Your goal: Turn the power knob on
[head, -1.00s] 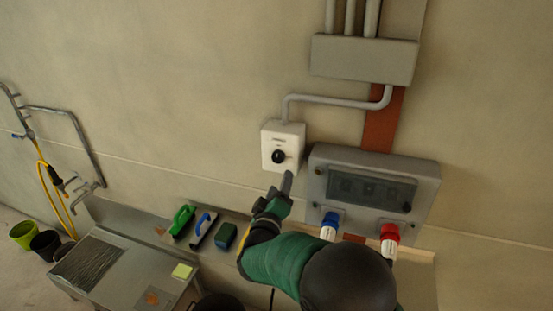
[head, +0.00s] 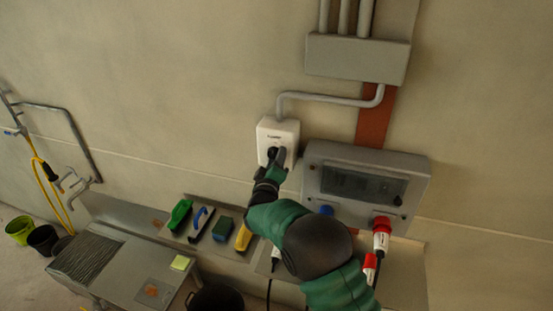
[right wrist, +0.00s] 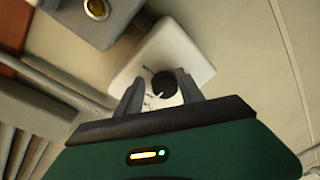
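The power knob (head: 271,152) is a black round knob on a white switch box (head: 277,129) on the wall. In the right wrist view the knob (right wrist: 163,84) shows a white mark on its face, and the white box (right wrist: 150,58) lies behind it. My right gripper (head: 277,157) is at the knob and partly covers it in the head view. In the right wrist view its two fingers (right wrist: 159,90) are apart, one on each side of the knob. Whether they touch it, I cannot tell. My left gripper is not in view.
A grey panel (head: 363,160) with red plugs (head: 381,225) is right of the switch box. A conduit (head: 330,98) runs from the box to a grey junction box (head: 357,59).

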